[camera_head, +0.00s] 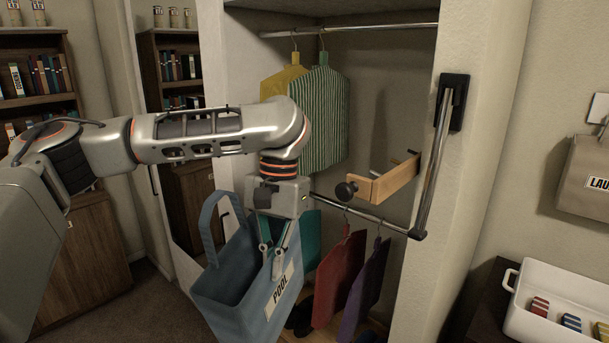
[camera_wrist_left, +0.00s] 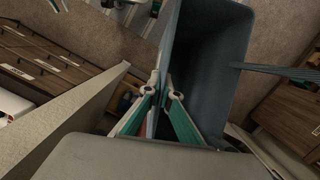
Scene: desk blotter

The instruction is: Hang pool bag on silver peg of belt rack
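The blue pool bag (camera_head: 232,283) with a white POOL label hangs tilted in front of the closet, under my left gripper (camera_head: 273,262). The gripper's teal fingers are closed on the near side of the bag's upper edge; whether they pinch the rim or a strap is unclear. One strap loop stands up at the bag's left. In the left wrist view my fingers (camera_wrist_left: 163,98) meet at the wall of the open bag (camera_wrist_left: 212,60). The belt rack (camera_head: 383,185) is a wooden bar inside the closet, right of the gripper, with a dark round knob.
Yellow and green striped garments (camera_head: 321,115) hang from the upper rail. Red and purple garments (camera_head: 340,275) hang from the lower rail. A chrome lever (camera_head: 434,170) stands at the closet's right wall. A white tray (camera_head: 560,300) is at lower right.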

